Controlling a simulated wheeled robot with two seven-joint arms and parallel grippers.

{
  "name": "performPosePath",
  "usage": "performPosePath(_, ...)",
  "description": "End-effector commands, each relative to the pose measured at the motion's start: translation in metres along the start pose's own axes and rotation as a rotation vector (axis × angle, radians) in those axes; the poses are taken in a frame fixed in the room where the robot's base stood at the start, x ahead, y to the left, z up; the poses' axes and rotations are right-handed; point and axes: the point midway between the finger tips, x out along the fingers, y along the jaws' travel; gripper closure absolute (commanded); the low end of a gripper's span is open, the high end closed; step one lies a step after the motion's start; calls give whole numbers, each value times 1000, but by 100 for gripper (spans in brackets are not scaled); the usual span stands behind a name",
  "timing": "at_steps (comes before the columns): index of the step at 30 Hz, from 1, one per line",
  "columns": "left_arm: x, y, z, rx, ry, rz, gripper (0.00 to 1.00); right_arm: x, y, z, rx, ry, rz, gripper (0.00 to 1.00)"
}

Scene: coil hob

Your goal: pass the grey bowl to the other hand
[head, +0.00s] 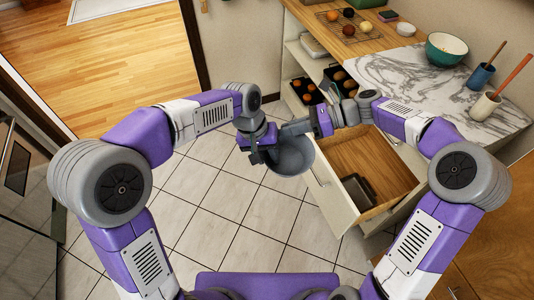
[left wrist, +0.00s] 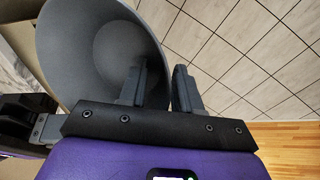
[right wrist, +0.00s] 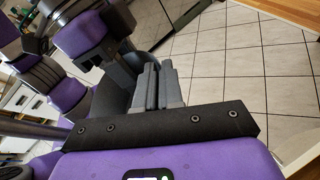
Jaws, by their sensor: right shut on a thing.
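The grey bowl (head: 293,157) is held in the air between my two grippers, above the tiled floor, its opening tilted towards the head camera. My right gripper (head: 286,129) is shut on its rim; in the right wrist view its fingers (right wrist: 159,84) are close together beside the bowl (right wrist: 117,88). My left gripper (head: 266,153) is at the bowl's left side. In the left wrist view its fingers (left wrist: 161,85) are apart, one in front of the inside of the bowl (left wrist: 85,50) and one outside the rim. Whether they touch the wall is unclear.
An open wooden drawer (head: 375,160) with a dark tin (head: 358,190) in it is right of the bowl. A marble counter (head: 400,75) holds a green bowl (head: 446,48) and utensil cups. The tiled floor (head: 230,220) below is clear.

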Motion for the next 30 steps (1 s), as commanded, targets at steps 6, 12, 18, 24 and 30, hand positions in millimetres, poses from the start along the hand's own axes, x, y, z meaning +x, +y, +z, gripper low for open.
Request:
performPosePath(6,0,0,0,0,-1,-1,99,0,0,0,0,-1,0,100)
performPosePath(12,0,0,0,0,-1,0,100,0,0,1,0,-2,0,92)
performPosePath(18,0,0,0,0,-1,0,100,0,0,1,0,-1,0,63)
performPosePath(24,0,0,0,0,0,0,100,0,0,0,0,0,0,63)
performPosePath(30,0,0,0,0,0,0,100,-11,-1,0,0,-1,-2,63)
